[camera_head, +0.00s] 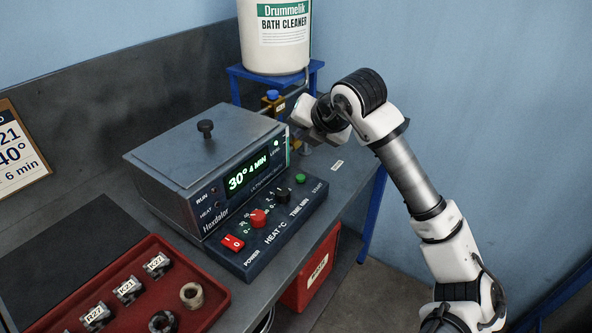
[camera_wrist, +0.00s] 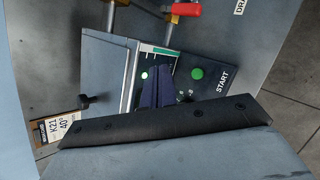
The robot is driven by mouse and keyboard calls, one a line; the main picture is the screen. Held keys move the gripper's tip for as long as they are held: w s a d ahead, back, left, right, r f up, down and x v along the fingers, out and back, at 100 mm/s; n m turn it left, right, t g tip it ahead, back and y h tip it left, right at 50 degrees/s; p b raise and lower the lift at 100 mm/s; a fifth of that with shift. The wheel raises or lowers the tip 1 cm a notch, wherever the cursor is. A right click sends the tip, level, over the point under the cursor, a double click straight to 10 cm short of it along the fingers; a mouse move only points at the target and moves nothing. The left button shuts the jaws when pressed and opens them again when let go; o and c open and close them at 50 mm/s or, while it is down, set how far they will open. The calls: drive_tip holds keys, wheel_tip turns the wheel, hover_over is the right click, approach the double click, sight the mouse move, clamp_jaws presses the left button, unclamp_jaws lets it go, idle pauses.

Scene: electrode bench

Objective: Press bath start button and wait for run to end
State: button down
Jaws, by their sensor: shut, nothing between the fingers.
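The bath unit (camera_head: 205,155) is a grey lidded box with a lit green display (camera_head: 247,172) reading 30° and 4 MIN. Its sloped front panel carries a green START button (camera_head: 300,178), which also shows in the wrist view (camera_wrist: 198,73). The button looks uncovered in both views. My gripper (camera_wrist: 157,72) is shut and empty; its dark fingers show in the wrist view left of the button, over the panel and apart from the button in the picture. In the head view my wrist is beside the bath's right end, above the button, with the fingertips hard to make out.
A red heat knob (camera_head: 258,218), a black time knob (camera_head: 283,195) and a red power switch (camera_head: 232,242) share the panel. A red tray (camera_head: 205,271) with labelled parts lies at front left. A cleaner tub (camera_head: 274,40) stands on a blue stand behind. A placard (camera_head: 20,152) reads 40°, 6 min.

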sight(303, 179)
drive_tip(key=shift+s, duration=0.1)
drive_tip(key=shift+f, duration=0.1)
wheel_tip(303, 179, down, 8)
drive_tip(key=b, duration=0.4)
drive_tip(key=shift+b, duration=0.35)
drive_tip(key=shift+f+b, duration=0.35)
idle(1.6)
drive_tip(key=shift+f+b, duration=0.4)
drive_tip(key=shift+b, duration=0.25)
drive_tip(key=shift+f+b, duration=0.45)
drive_tip(key=shift+b, duration=0.1)
idle(0.4)
drive_tip(key=shift+r, duration=0.1)
drive_tip(key=shift+r+p, duration=0.35)
drive_tip(key=shift+r, duration=0.45)
